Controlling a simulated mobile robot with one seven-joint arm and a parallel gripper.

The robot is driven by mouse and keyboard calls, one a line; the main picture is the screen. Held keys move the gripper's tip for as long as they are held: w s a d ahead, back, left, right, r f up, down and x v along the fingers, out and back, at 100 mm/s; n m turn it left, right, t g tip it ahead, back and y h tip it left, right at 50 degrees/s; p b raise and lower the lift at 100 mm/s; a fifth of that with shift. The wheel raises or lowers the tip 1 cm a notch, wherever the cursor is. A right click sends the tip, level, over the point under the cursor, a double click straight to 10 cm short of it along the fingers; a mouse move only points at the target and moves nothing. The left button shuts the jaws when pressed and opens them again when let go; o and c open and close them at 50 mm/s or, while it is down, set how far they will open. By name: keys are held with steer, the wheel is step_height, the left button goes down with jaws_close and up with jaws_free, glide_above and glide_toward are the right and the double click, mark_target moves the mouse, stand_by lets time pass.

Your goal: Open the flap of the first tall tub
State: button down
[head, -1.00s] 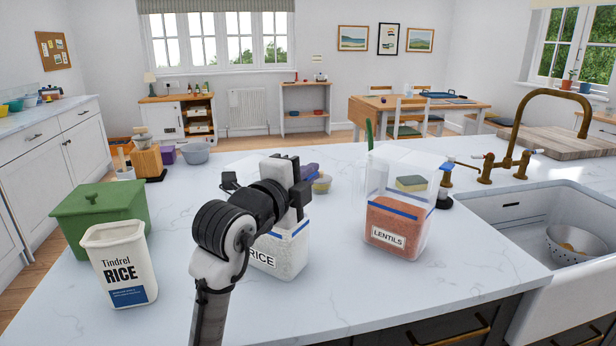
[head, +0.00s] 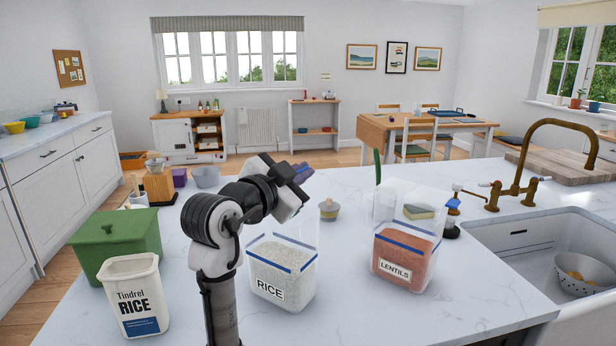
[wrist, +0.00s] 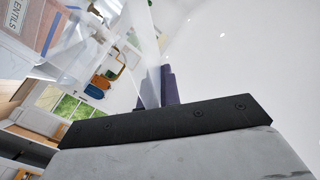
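A clear tall tub labelled RICE (head: 280,275), part full of white grains with a blue band, stands on the counter in front of my arm. Its top is partly hidden behind my arm, so I cannot tell how its flap stands. A second clear tub labelled LENTILS (head: 403,262) stands to its right; it also shows at the upper left of the wrist view (wrist: 22,22). My gripper (head: 301,173) is above and behind the rice tub.
A white Tindrel RICE container (head: 136,298) and a green lidded bin (head: 115,240) stand at the left. A small jar (head: 329,209) and a yellow sponge (head: 418,212) are behind the tubs. The sink (head: 545,250) and brass tap (head: 525,165) are at the right.

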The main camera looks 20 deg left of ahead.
steer(key=a+n, duration=0.1)
steer(key=r+n, duration=0.1)
steer(key=a+n+p, duration=0.1)
steer(key=shift+w+a+r+n, duration=0.2)
steer(key=shift+w+a+n, duration=0.1)
steer(key=shift+n, duration=0.1)
steer(key=shift+a+r, duration=0.1)
steer(key=shift+a, duration=0.4)
stand_by(0.9)
steer(key=c, duration=1.6)
jaws_free()
steer(key=s+a+b, duration=0.2)
steer(key=s+b, duration=0.2)
steer(key=s, duration=0.9)
steer(key=shift+s+a, duration=0.25)
steer(key=shift+s, duration=0.05)
